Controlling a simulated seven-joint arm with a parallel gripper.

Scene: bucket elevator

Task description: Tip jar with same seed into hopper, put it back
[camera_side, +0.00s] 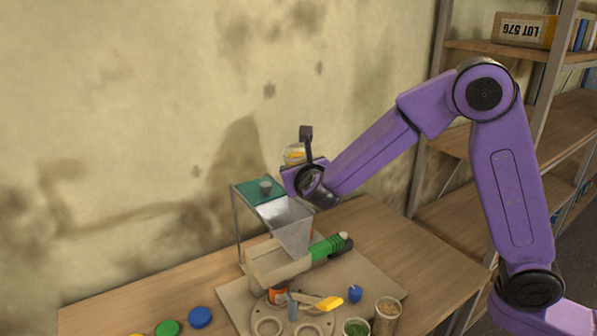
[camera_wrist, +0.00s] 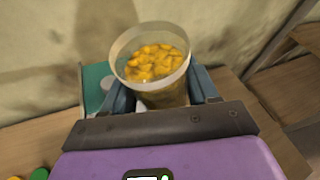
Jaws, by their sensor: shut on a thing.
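My gripper (camera_wrist: 161,98) is shut on a clear jar (camera_wrist: 151,72) of yellow-orange seed. The jar's mouth is open and the seed is still inside. In the side view the jar (camera_side: 294,153) is held above and behind the hopper's top edge, looking roughly upright. The grey funnel-shaped hopper (camera_side: 290,228) stands below my gripper, with a green plate (camera_side: 255,191) at its top left. Any seed in the hopper cannot be made out. A jar of green seed (camera_side: 356,328) and a jar of beige seed (camera_side: 388,312) stand at the board's front.
A round holder with ring-shaped seats (camera_side: 292,328) lies on the board. A yellow-ended tool (camera_side: 325,303), an orange-and-white container (camera_side: 278,295) and a small blue object (camera_side: 355,293) are near it. Blue (camera_side: 200,317) and green (camera_side: 167,328) lids lie at left. Shelves (camera_side: 470,150) stand right.

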